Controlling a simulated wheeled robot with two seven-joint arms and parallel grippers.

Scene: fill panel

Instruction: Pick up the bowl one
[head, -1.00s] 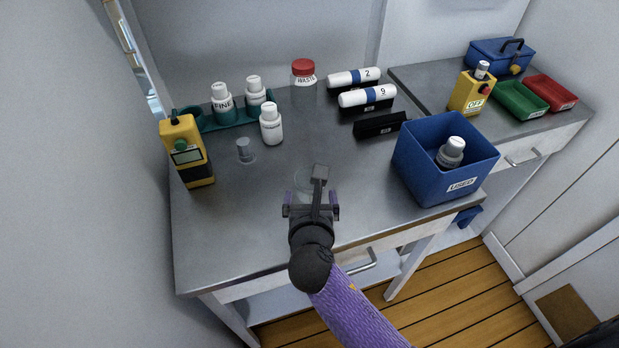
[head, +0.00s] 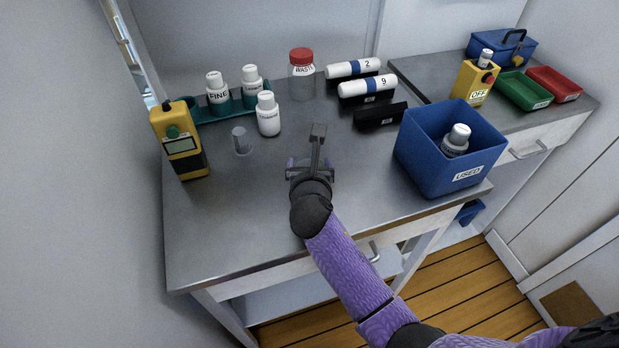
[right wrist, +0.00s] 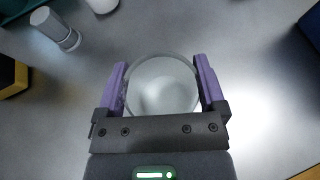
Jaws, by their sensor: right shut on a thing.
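The bowl (right wrist: 163,85) is a round, translucent, pale glass-like dish in the right wrist view. My right gripper (right wrist: 162,82) has its two purple fingers on opposite sides of the bowl and is shut on it. In the head view my right gripper (head: 311,170) is over the middle of the metal bench, and its wrist hides the bowl. I cannot tell whether the bowl is clear of the bench top. My left gripper is not in view.
A small grey cylinder (head: 241,141) and a white bottle (head: 268,114) stand to the left. A yellow device (head: 180,140) is at the left edge. A blue USED bin (head: 450,172) is right. A red-lidded WASTE jar (head: 302,75) stands at the back. The bench's front left is clear.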

